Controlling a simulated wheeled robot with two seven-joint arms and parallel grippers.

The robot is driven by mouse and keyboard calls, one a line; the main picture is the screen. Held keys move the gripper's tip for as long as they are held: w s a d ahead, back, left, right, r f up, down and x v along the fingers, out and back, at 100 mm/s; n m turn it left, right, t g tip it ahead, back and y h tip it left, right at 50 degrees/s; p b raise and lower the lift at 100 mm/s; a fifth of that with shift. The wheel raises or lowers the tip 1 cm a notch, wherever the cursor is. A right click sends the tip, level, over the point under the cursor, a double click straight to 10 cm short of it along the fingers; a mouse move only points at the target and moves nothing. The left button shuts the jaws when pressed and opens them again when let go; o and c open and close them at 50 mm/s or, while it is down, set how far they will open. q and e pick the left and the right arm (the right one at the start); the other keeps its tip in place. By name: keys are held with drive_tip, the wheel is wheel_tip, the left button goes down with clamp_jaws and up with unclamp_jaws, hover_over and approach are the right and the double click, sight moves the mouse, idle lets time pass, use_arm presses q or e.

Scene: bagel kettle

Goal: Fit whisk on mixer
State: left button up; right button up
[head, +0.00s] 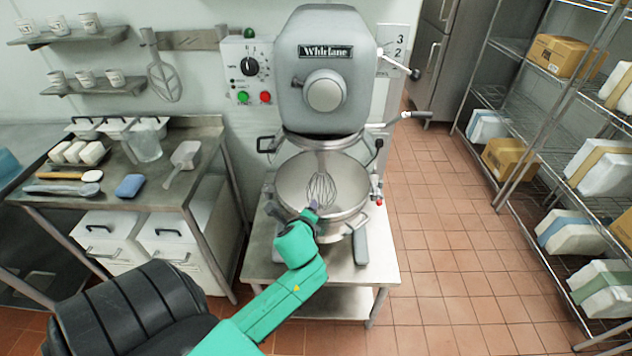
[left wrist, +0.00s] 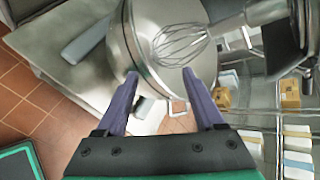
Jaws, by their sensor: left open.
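The grey mixer (head: 312,82) stands on a low steel table, its head above a steel bowl (head: 340,211). The wire whisk (head: 321,190) hangs upright under the mixer head, its wires inside the bowl. The whisk (left wrist: 180,44) also shows in the left wrist view, its upper end in line with the mixer's shaft (left wrist: 265,12); I cannot tell whether it is locked. My left gripper (head: 313,206) is at the bowl's front rim. In the left wrist view its purple fingers (left wrist: 160,74) are spread, empty and apart from the whisk. My right gripper is not in view.
A flat beater (head: 164,80) hangs on the wall rack. A side table (head: 150,185) at left holds a scoop, a jug and a blue sponge. Wire shelves (head: 545,150) with boxes stand at right. The tiled floor (head: 435,250) between is clear.

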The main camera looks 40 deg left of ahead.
sight(321, 168)
use_arm(q)
drive_tip(key=w+a+m+t+b, duration=0.1)
drive_tip(key=w+a+m, duration=0.1)
drive_tip(key=w+m, duration=0.2)
drive_tip(key=w+a+r+m+t+b, duration=0.1)
drive_tip(key=w+a+m+b, duration=0.1)
drive_tip(key=w+m, duration=0.2)
drive_tip(key=w+a+r+m+t+y+b, duration=0.1)
drive_tip(key=w+a+m+t, duration=0.1)
drive_tip(key=w+m, duration=0.3)
drive_tip(key=shift+w+a+r+b, duration=0.1)
drive_tip(key=shift+w+a+b, duration=0.15)
drive_tip(key=shift+w, duration=0.25)
drive_tip(key=shift+w+a+r+b, duration=0.1)
drive_tip(key=shift+w+a, duration=0.1)
drive_tip(key=shift+w, duration=0.3)
drive_tip(key=shift+x, duration=0.8)
drive_tip(key=shift+r, duration=0.1)
clamp_jaws()
idle(1.2)
